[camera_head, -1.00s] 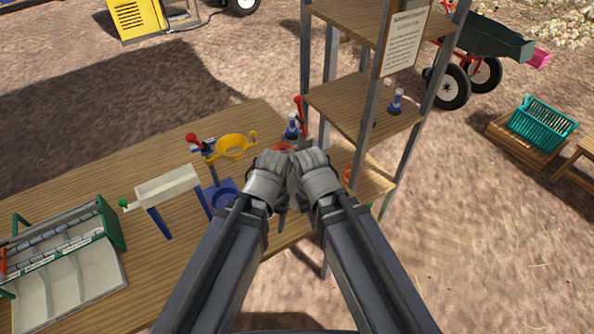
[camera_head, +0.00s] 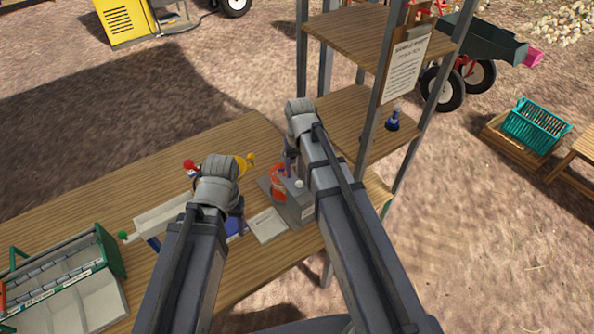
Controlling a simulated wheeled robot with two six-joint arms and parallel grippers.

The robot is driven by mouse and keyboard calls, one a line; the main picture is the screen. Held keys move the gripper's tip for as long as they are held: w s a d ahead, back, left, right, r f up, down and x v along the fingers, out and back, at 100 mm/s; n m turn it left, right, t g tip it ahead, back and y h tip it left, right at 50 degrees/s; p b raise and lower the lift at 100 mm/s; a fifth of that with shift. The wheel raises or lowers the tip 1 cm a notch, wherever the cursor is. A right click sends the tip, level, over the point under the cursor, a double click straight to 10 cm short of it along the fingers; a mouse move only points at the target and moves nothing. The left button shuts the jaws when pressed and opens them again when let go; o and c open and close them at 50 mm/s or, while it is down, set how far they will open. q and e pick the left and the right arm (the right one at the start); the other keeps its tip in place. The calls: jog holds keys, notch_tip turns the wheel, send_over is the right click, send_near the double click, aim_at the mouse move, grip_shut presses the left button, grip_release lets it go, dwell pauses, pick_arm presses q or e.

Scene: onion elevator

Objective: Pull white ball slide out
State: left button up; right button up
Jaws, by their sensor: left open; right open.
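A small white ball (camera_head: 299,184) shows at a grey box (camera_head: 297,207) on the wooden table, just left of my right forearm. An orange-red round part (camera_head: 279,183) sits at the box's back left. My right gripper (camera_head: 291,150) is open above and behind the white ball, near the shelf's edge; its fingers are mostly hidden. My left gripper (camera_head: 238,205) is open over the table, left of the box, and covers part of a blue and yellow fixture. No contact with the white ball shows, and part of the box is hidden behind my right arm.
A green-framed tray (camera_head: 75,275) sits at the table's left. A shelf rack with metal posts (camera_head: 376,120) stands close on the right. The back of the table is clear.

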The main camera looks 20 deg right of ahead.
aim_at(299, 182)
notch_tip(299, 182, down, 8)
jog(key=b, duration=0.7)
jog(key=shift+r, duration=0.25)
jog(key=shift+c, duration=0.2)
grip_shut()
jog(key=shift+s, duration=0.15)
jog(key=shift+s+d, duration=0.3)
jog(key=shift+s, duration=0.45)
jog(key=shift+s+d, duration=0.3)
jog(key=shift+s, duration=0.5)
jog(key=shift+s+d, duration=0.3)
jog(key=shift+s, duration=0.45)
